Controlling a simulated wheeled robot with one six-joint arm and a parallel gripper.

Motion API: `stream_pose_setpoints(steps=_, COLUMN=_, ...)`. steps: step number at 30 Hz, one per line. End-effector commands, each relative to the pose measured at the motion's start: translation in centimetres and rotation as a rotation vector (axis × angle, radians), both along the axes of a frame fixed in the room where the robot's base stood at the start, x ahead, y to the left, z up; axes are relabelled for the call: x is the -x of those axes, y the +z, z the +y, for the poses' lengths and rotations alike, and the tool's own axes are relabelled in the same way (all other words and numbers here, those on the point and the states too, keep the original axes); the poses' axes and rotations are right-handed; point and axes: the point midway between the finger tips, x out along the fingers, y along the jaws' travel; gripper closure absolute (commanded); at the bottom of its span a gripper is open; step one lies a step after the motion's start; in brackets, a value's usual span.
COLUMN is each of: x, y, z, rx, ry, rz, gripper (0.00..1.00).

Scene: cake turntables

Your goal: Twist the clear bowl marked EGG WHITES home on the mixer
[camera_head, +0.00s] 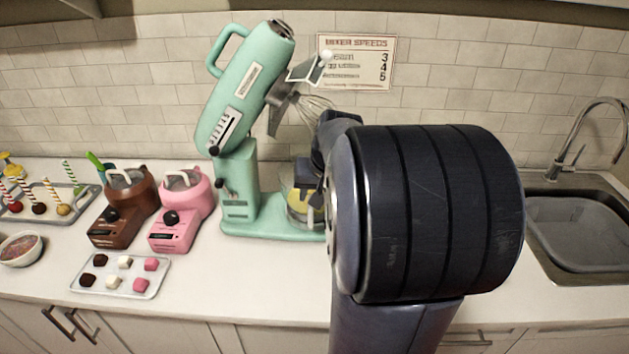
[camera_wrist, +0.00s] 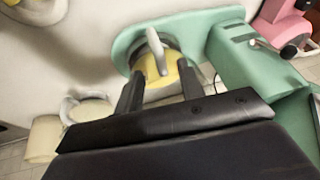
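The mint mixer (camera_head: 238,205) stands on the counter with its head tilted up and its whisk (camera_head: 312,112) raised. A bowl (camera_head: 297,208) with yellow in it sits on the mixer's base, partly hidden by my arm in the head view. No EGG WHITES marking is readable. In the wrist view the bowl (camera_wrist: 178,56) rests on the green mixer base (camera_wrist: 125,42), its pale upright handle (camera_wrist: 157,48) towards me. My gripper (camera_wrist: 160,72) is open, its two black fingers spread either side of the handle, with gaps showing. Whether the fingers touch the bowl cannot be told.
Another bowl with a handle (camera_wrist: 88,108) shows left of my gripper in the wrist view. Pink (camera_head: 181,212) and brown (camera_head: 124,207) machines and a sweets tray (camera_head: 120,275) stand left of the mixer. A sink (camera_head: 580,235) is at right. A speeds sign (camera_head: 355,62) hangs behind.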

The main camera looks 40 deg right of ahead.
Motion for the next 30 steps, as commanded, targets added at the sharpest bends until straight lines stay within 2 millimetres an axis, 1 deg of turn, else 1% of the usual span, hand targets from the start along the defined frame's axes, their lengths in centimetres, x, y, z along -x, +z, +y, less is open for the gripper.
stream_pose_setpoints(steps=1, x=-0.3, y=-1.0, z=0.0, rx=-0.003, ry=0.001, rz=0.006, gripper=0.63)
stream_pose_setpoints(steps=6, x=-1.5, y=-3.6, z=-0.2, rx=-0.001, ry=0.001, rz=0.005, gripper=0.63)
stream_pose_setpoints(steps=12, x=-2.3, y=-5.3, z=-0.3, rx=0.000, ry=0.000, rz=0.001, gripper=0.63)
stream_pose_setpoints(steps=16, x=-2.5, y=-5.7, z=-0.3, rx=0.000, ry=0.000, rz=0.001, gripper=0.63)
stream_pose_setpoints(steps=23, x=-2.5, y=-5.7, z=-0.3, rx=0.000, ry=0.000, rz=0.000, gripper=0.63)
stream_pose_setpoints(steps=30, x=-2.5, y=-5.7, z=-0.3, rx=0.000, ry=0.000, rz=0.000, gripper=0.82)
